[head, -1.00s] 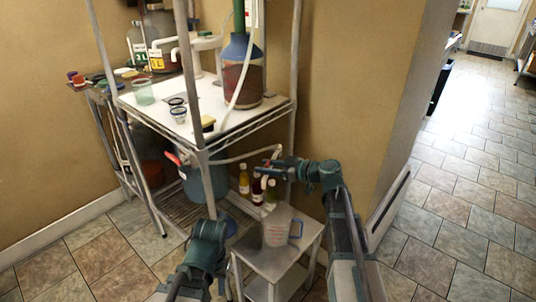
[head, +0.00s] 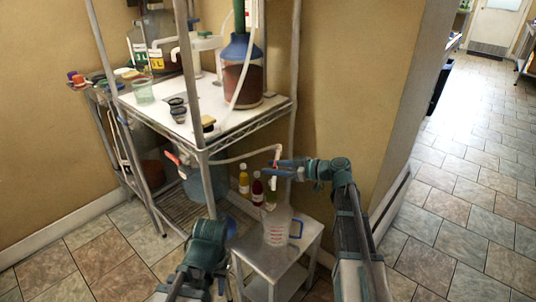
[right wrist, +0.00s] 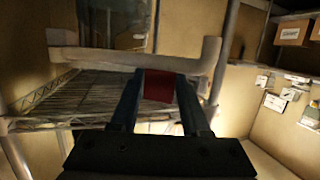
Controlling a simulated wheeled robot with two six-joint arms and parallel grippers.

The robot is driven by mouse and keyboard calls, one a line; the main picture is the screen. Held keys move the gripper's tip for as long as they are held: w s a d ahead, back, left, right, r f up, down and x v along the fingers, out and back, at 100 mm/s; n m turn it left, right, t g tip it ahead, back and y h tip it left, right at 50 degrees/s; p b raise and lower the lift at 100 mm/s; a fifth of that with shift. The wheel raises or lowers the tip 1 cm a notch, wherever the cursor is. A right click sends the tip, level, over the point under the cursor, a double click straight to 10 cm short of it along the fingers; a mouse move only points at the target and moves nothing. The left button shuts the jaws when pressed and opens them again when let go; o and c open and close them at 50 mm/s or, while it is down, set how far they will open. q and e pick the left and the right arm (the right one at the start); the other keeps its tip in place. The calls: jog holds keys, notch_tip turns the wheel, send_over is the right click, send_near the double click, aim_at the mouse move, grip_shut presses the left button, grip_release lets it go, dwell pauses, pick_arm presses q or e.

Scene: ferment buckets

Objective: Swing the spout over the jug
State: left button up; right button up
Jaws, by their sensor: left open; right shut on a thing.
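The white spout (head: 250,157) is a pipe that runs out to the right from under the shelf and bends down at its end. My right gripper (head: 277,168) is at that bent end, shut on a red piece (right wrist: 160,86) that shows between its fingers in the right wrist view, with the pale spout pipe (right wrist: 120,60) just beyond. The clear jug (head: 276,231), with red markings and a blue handle, stands upright below the spout end. I cannot tell whether the end is exactly over its mouth. My left gripper (head: 228,230) is low, left of the jug, its fingers mostly hidden.
The jug stands on a small metal stand (head: 258,251). Several bottles (head: 257,190) stand behind it. A wire rack with a white top (head: 190,106) holds a large blue-and-red vessel (head: 242,72) and small cups. A wall corner is close behind my right arm.

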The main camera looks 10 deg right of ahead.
jog(key=shift+s+d+n+g, duration=0.3)
jog(key=shift+s+d+g, duration=0.1)
jog(key=shift+d, duration=0.2)
jog(key=shift+c, duration=0.2)
jog(key=shift+y, duration=0.3)
jog(key=o, duration=1)
jog(key=shift+d, duration=0.1)
jog(key=shift+c, duration=0.2)
jog(key=shift+o, duration=0.8)
jog(key=shift+d, duration=0.1)
jog(key=p+v, duration=0.1)
jog(key=v, duration=0.5)
jog(key=shift+s+d+r+p, duration=0.2)
jog(key=shift+d+p, duration=0.1)
jog(key=shift+p, duration=0.1)
